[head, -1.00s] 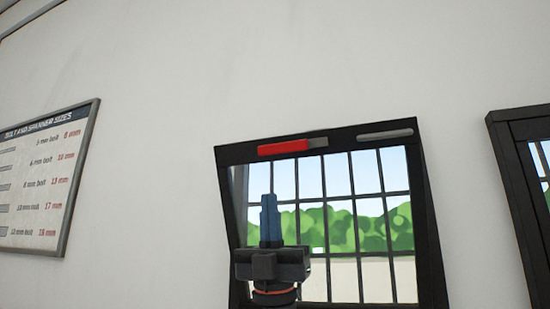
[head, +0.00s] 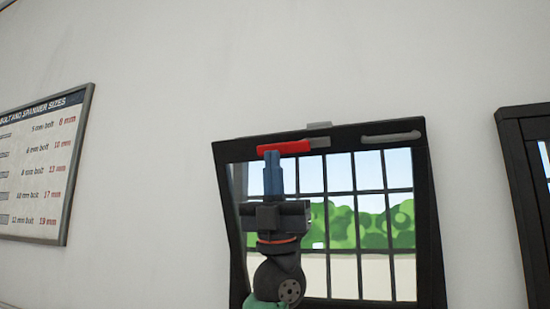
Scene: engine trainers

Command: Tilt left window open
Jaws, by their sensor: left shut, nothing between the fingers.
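The left window (head: 348,204) has a black frame with dark bars, and trees and sky show through its panes. Its top seems to stand out from the wall, with a slanted side edge at the left; I cannot tell the exact angle. A red handle (head: 297,147) lies along the top rail, with a grey end piece on its right. My left gripper (head: 272,157) points up in front of the window, its blue fingers shut and empty. The fingertips overlap the red handle's left part in view; contact cannot be told. My right gripper is not in view.
A grey bar (head: 391,137) sits on the top rail, right of the red handle. A small grey tab (head: 319,126) shows above the rail. A bolt and spanner size chart (head: 45,165) hangs at left, and another black-framed window (head: 515,180) stands at right. The wall above is bare.

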